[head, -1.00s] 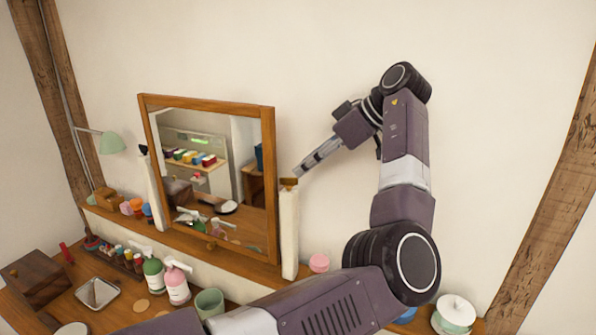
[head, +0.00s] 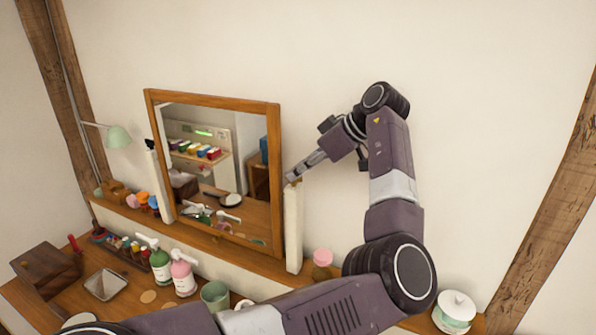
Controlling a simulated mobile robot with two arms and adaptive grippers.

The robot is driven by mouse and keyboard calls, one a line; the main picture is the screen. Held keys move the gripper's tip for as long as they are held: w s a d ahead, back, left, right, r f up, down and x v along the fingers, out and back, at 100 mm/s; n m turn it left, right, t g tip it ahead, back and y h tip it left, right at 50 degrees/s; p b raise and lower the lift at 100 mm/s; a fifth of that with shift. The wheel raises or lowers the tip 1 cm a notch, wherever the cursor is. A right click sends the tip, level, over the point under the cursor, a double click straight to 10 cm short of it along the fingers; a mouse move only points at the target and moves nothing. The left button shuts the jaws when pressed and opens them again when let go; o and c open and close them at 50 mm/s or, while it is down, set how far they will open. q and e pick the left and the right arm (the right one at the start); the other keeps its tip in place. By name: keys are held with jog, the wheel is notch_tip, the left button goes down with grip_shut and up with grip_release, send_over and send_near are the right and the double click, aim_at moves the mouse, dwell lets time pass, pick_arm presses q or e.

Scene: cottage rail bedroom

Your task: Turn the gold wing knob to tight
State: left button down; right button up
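The framed mirror (head: 275,170) stands on the wooden shelf between two white posts. The gold wing knob (head: 297,183) is at the top of the right-hand post (head: 293,228); only a small sliver of it shows, as my fingers cover most of it. A dark knob (head: 150,144) tops the left-hand post. My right gripper is not in view.
Pump bottles (head: 183,275), a tray (head: 105,284), a green cup (head: 214,295) and a wooden box (head: 45,268) stand on the table below. A pink-lidded jar (head: 322,258) is beside the right post. A white lidded pot (head: 455,310) stands at lower right. The wall above is clear.

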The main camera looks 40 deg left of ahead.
pick_arm(q)
jog(key=shift+s+f+m+t+b, duration=0.15)
jog(key=shift+m+t+b, duration=0.25)
jog(key=shift+m, duration=0.2)
jog(key=shift+s+d+m+t+b, duration=0.1)
jog(key=shift+m+t+b, duration=0.2)
jog(key=shift+m+t, duration=1.2)
jog(key=c, duration=1.9)
grip_release()
